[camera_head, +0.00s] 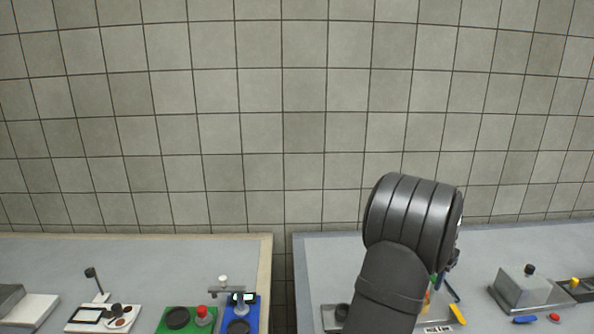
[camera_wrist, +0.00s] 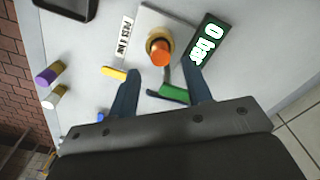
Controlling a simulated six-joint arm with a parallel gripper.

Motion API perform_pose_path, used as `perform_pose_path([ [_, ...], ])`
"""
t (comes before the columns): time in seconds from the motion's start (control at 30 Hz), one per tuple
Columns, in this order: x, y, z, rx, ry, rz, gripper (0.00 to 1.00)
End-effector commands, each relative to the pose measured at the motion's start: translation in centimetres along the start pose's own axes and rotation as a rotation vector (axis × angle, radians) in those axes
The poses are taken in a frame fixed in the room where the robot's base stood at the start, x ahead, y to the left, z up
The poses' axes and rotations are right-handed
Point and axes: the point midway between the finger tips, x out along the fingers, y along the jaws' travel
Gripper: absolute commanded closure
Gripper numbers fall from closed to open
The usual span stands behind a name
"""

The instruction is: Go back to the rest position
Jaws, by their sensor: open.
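In the wrist view my gripper (camera_wrist: 161,69) is open, its two dark blue fingers spread apart with nothing held between them. Ahead of the fingertips, an orange-topped round piece (camera_wrist: 160,52) stands on a pale square plate (camera_wrist: 153,18). A green handle (camera_wrist: 174,93) shows between the fingers, and a yellow handle (camera_wrist: 113,73) lies beside the left finger. In the head view my dark arm rises at the right over the right table and hides most of the gripper end.
Purple-topped (camera_wrist: 47,77) and yellow-topped (camera_wrist: 54,97) cylinders stand at left, near a black tray (camera_wrist: 70,5). In the head view a gap separates the left table (camera_head: 130,260) and right table (camera_head: 325,260); a tiled wall stands behind.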

Motion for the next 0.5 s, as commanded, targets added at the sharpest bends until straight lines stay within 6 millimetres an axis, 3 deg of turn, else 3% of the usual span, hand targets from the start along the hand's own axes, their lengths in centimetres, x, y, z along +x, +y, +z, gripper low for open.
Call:
perform_pose_path([
  [0.3,5.8,0.0,0.1,0.0,-0.002,0.001,0.55],
  [0.43,7.2,0.0,0.1,0.0,-0.001,0.0,0.55],
  [0.5,6.6,0.0,0.0,0.0,0.0,0.0,0.55],
])
